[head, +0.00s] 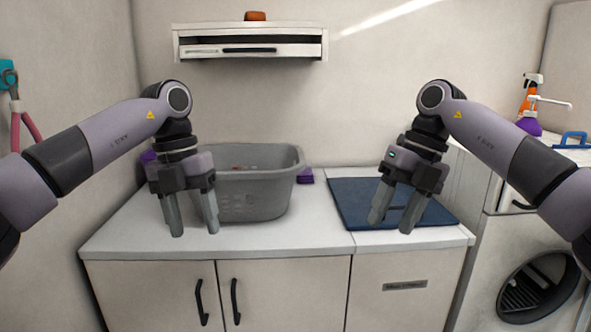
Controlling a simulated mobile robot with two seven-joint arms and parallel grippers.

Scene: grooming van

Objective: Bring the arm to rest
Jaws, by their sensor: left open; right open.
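My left gripper (194,230) points down in front of the left part of a grey tub, with its two fingers apart and nothing between them. My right gripper (393,227) points down over the front of a dark blue mat, its fingers also apart and empty. Both arms reach in from the sides with the elbows raised. The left gripper hides part of the tub's left side, and the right gripper hides part of the mat.
The grey tub (262,205) and blue mat (350,205) are on a white counter (300,235). A wall shelf (250,33) hangs above. A purple item (305,176) lies behind the tub. A washing machine (535,275) stands right, with bottles (529,127) above it.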

